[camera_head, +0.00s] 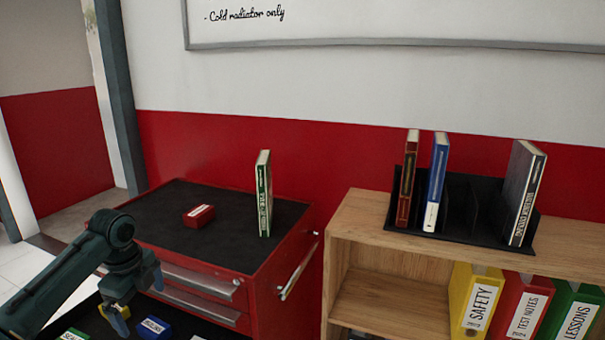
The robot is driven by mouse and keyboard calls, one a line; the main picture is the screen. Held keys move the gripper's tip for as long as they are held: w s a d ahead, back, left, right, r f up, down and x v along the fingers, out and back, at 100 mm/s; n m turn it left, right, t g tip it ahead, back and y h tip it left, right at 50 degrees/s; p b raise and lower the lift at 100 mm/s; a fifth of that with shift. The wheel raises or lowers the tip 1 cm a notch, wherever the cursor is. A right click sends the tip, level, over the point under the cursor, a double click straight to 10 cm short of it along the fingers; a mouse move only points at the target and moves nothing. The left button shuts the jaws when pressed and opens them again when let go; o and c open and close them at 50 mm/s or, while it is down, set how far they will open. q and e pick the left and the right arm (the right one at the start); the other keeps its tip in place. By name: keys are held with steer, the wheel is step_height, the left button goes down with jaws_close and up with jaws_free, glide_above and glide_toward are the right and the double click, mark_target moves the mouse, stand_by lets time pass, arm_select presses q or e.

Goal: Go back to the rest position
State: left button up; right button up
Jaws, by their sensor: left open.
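My left gripper (117,316) is at the lower left, in front of the red tool cabinet and above a dark surface with small labelled blocks. It is open, and I see nothing held in it. My left arm comes in from the left edge. My right gripper is not in view. A green book (264,194) stands upright on the black top of the red tool cabinet (272,278), apart from my gripper.
A small red box (198,215) lies on the cabinet top. A black rack (460,208) on the wooden shelf (362,222) holds a brown book (407,178), a blue book (436,182) and a grey book (525,193). A blue block (154,328) lies beside my gripper. Binders (475,298) fill the shelf.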

arm_select(q)
steer(key=s+d+f+n+t+h, duration=0.1)
steer(key=s+d+f+n+t, duration=0.2)
steer(key=d+f, duration=0.6)
steer(key=s+d+f+n+t+h, duration=0.1)
steer(key=s+d+f+n, duration=0.2)
steer(key=s+d+f, duration=0.55)
steer(key=s+d+f+n+t, duration=0.2)
steer(key=s+n, duration=0.3)
steer(key=s, duration=0.1)
steer(key=s+d+f+n+t, duration=0.1)
steer(key=s+d+n+t, duration=0.1)
steer(key=s+n, duration=0.3)
steer(key=shift+s+d+f+n+t+h, duration=0.35)
steer(key=shift+s+d, duration=0.25)
steer(key=shift+s, duration=0.4)
